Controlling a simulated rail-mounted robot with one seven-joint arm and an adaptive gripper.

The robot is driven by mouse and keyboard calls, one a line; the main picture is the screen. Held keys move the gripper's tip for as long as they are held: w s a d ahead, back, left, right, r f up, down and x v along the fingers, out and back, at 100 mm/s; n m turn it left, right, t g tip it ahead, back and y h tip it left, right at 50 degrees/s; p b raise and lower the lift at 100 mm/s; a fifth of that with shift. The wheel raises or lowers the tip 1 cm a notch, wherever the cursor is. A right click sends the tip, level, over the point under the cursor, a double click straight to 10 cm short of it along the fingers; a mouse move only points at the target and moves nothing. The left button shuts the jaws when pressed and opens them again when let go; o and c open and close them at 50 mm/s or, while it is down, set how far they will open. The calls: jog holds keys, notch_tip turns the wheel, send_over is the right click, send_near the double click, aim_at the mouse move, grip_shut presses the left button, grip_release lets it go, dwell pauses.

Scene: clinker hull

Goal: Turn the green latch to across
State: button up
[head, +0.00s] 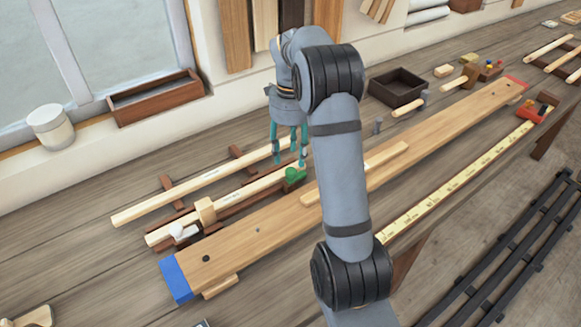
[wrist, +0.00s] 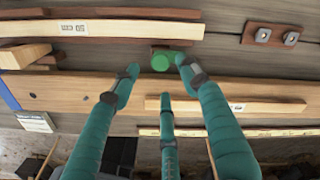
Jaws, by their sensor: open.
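The green latch (head: 294,174) sits at the right end of the pale strip in its brown holder, beside the long plank's far edge. In the wrist view the latch (wrist: 161,61) shows a round green top with a short green part to its right, on a small brown block. I cannot tell clearly which way it is turned. My gripper (head: 290,150) has teal fingers, spread open and empty, pointing down just above the latch. In the wrist view my gripper (wrist: 157,68) has its fingertips either side of the latch, with a third finger nearer the camera.
The long plank (head: 260,229) has a blue left end and a red right end. A pale batten (head: 385,164) lies on it. A second pale strip (head: 180,197) lies behind the holder. A dark open box (head: 397,88) stands farther back. A yellow measuring strip (head: 455,183) runs along the front.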

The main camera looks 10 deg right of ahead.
aim_at(291, 170)
notch_tip(291, 170, down, 6)
jog(key=shift+r, duration=0.1)
jog(key=c, duration=0.3)
jog(key=c, duration=0.8)
grip_shut()
